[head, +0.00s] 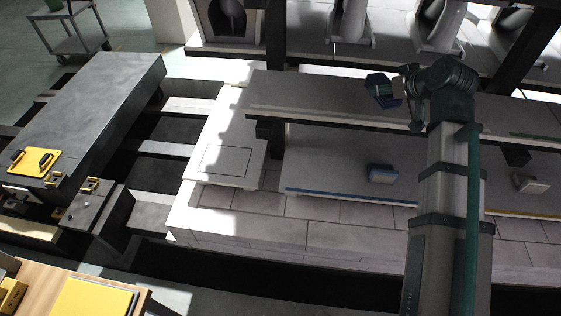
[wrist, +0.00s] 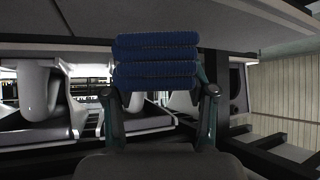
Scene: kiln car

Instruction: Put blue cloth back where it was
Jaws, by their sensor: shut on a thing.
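The blue cloth (wrist: 155,62) is a folded, layered stack between the two fingers of my gripper (wrist: 160,92) in the wrist view. My gripper is shut on it. In the head view the blue cloth (head: 377,88) shows as a small dark-blue bundle at the left end of my gripper (head: 394,88). It is held out over the upper grey shelf, near its back edge; its exact height above the shelf is hard to tell. My arm hides part of the shelves below and to the right.
Another pale block (head: 531,183) lies farther right. A pale slab with an outlined square (head: 223,160) is at left. Dark posts and large white shapes stand behind. A yellow clipboard (head: 36,162) lies far left.

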